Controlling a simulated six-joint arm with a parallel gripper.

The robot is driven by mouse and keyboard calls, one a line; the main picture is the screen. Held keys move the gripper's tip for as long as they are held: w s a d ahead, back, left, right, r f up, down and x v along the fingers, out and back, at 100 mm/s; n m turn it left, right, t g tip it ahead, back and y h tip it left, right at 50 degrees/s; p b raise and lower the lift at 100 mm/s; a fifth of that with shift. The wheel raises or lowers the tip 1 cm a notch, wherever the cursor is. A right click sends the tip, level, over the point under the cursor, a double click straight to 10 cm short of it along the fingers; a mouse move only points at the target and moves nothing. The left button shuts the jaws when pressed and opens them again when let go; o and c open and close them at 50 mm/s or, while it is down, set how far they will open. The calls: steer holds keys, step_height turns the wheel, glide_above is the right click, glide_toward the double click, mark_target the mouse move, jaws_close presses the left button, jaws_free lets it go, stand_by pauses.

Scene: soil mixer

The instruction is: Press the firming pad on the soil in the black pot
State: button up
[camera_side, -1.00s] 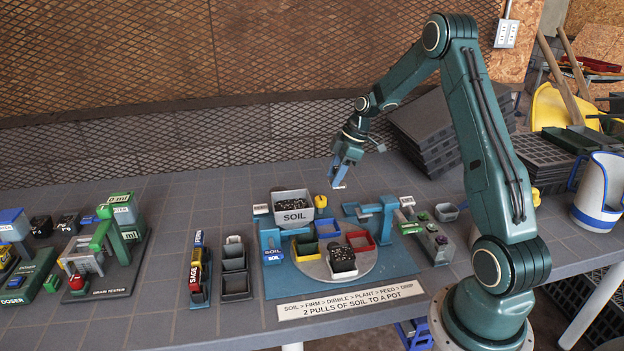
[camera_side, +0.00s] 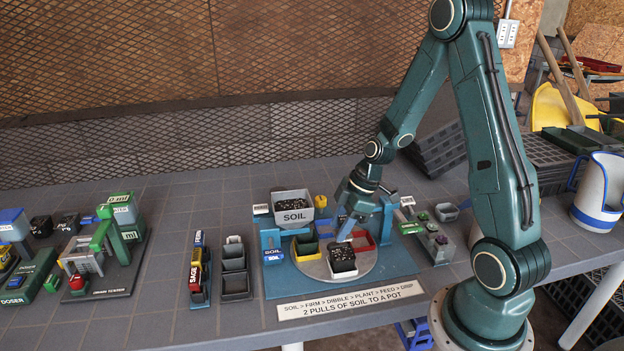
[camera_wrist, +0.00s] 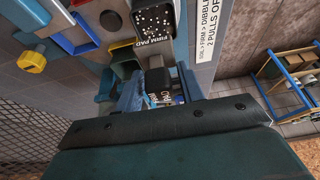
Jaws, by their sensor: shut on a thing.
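The black pot (camera_side: 343,266) stands at the front of the round turntable, filled with dark, white-specked soil (camera_side: 342,252). In the wrist view the specked soil (camera_wrist: 152,20) shows at the top. My gripper (camera_side: 344,236) points down just above the black pot's back edge in the side view.
The soil hopper (camera_side: 293,217) stands behind. A two-cell black tray (camera_side: 234,265) stands to the left.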

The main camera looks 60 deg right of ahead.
steer(key=shift+f, duration=0.15)
steer(key=shift+f, duration=2.2)
steer(key=shift+f, duration=0.75)
stand_by(3.7)
steer(key=shift+r, duration=0.1)
steer(key=shift+r, duration=3.7)
